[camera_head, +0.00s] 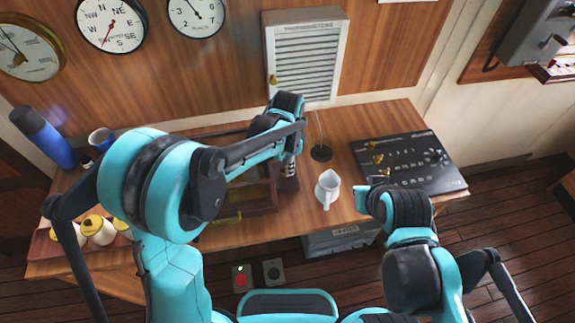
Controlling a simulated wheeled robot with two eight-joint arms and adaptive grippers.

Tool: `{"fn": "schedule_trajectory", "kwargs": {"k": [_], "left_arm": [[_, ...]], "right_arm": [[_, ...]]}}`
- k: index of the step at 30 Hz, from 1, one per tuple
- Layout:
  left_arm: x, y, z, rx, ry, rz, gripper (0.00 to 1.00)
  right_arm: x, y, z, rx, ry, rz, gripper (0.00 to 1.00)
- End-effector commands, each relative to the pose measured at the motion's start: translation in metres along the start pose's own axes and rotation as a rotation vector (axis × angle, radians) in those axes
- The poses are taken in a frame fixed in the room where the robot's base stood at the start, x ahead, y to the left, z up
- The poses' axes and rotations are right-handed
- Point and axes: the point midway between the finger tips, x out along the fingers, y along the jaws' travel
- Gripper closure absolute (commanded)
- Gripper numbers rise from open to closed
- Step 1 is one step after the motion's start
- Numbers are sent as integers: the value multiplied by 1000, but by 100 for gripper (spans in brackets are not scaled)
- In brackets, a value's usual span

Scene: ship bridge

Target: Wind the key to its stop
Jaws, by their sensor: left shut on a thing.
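My left arm reaches across from the left, and its gripper (290,168) points down over the right side of a dark wooden box (262,196) on the desk. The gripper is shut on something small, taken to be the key. The key itself is hidden by the gripper and wrist, so its angle and its stop cannot be made out. Part of the box is hidden behind my left arm. My right arm is folded at the desk's right front, and its fingers are not to be seen.
A white jug (328,187) stands just right of the box. A black panel (408,162) lies at the desk's right. A louvred cabinet (305,62) hangs behind. A blue bottle (43,137), a mug (101,139) and yellow-topped white pots (97,230) stand at the left.

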Motion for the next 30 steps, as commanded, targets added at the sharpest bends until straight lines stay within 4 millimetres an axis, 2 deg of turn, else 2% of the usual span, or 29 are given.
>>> {"fn": "schedule_trajectory", "kwargs": {"k": [30], "left_arm": [[0, 3, 1, 965, 0, 0, 100]], "right_arm": [[2, 0, 1, 0, 0, 0, 100]]}}
